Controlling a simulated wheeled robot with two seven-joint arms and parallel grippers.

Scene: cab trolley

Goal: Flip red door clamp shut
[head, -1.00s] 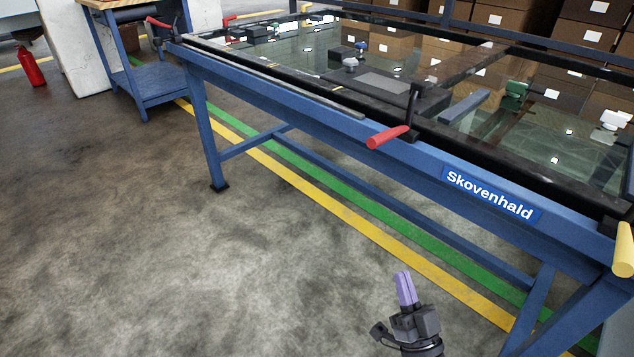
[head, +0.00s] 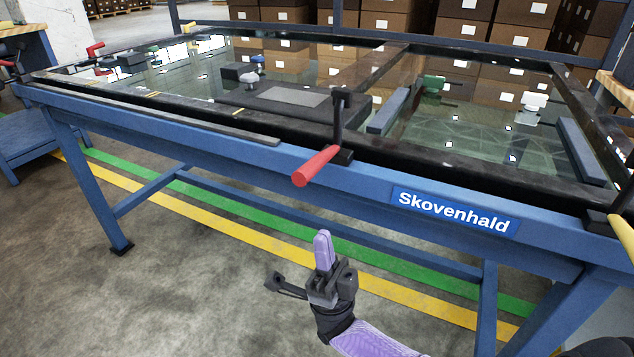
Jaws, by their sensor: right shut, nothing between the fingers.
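The red door clamp (head: 317,166) sits at the front edge of the dark frame on the blue trolley. Its red handle sticks out toward me past the edge, and a dark upright arm (head: 340,110) rises at its back. My right gripper (head: 323,236) is shut and empty, its purple fingers pointing up. In the picture it is below the red handle, apart from it, in front of the trolley's side. Another red handle (head: 95,50) shows at the far left corner. My left gripper is out of view.
The blue trolley (head: 205,150) carries a glazed dark frame with several small items on it. A yellow handle (head: 622,235) sticks out at the right corner. A blue "Skovenhald" plate (head: 452,211) is on the front rail. The floor before the trolley is clear.

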